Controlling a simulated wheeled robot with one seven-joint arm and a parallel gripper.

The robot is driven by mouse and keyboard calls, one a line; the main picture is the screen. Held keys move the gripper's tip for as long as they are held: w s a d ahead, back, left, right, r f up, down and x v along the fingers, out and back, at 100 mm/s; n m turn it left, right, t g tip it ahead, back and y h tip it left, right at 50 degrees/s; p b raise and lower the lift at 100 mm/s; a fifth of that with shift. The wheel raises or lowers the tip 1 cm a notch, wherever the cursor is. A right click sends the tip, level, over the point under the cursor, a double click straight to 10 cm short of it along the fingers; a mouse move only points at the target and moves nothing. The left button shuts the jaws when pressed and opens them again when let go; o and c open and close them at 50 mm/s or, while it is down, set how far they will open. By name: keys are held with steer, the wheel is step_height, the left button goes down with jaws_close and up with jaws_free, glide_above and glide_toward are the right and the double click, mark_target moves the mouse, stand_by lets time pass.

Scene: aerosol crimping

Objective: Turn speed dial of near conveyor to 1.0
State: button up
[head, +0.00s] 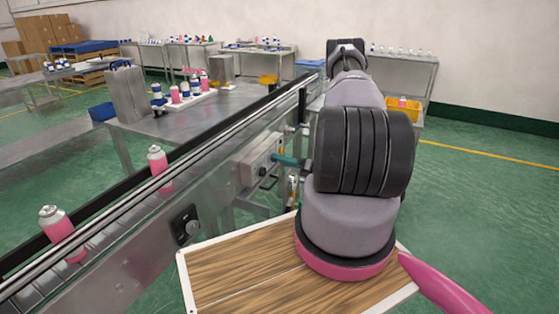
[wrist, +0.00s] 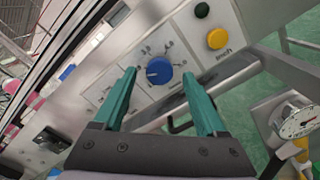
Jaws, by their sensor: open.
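The blue speed dial (wrist: 159,70) is on a pale control panel (wrist: 115,62) in the wrist view. A small white mark sits on the dial's left side, and printed scale marks surround it, too small to read surely. My gripper (wrist: 160,76) is open, with its two teal fingers on either side of the dial in the picture. I see no contact with the dial. In the head view the control box (head: 258,158) is on the side of the near conveyor (head: 140,235), and my gripper (head: 286,160) points at it from the right. The dial's face is not clear there.
A round gauge (wrist: 298,122) stands at right. Pink cans (head: 158,166) stand on the conveyor. A black plate with a knob (head: 186,225) is on its side. A metal table (head: 205,118) is behind.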

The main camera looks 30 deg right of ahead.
steer(key=shift+x, duration=0.8)
jaws_close()
steer(key=shift+n, duration=0.4)
steer(key=n, duration=1.1)
steer(key=shift+s, duration=0.1)
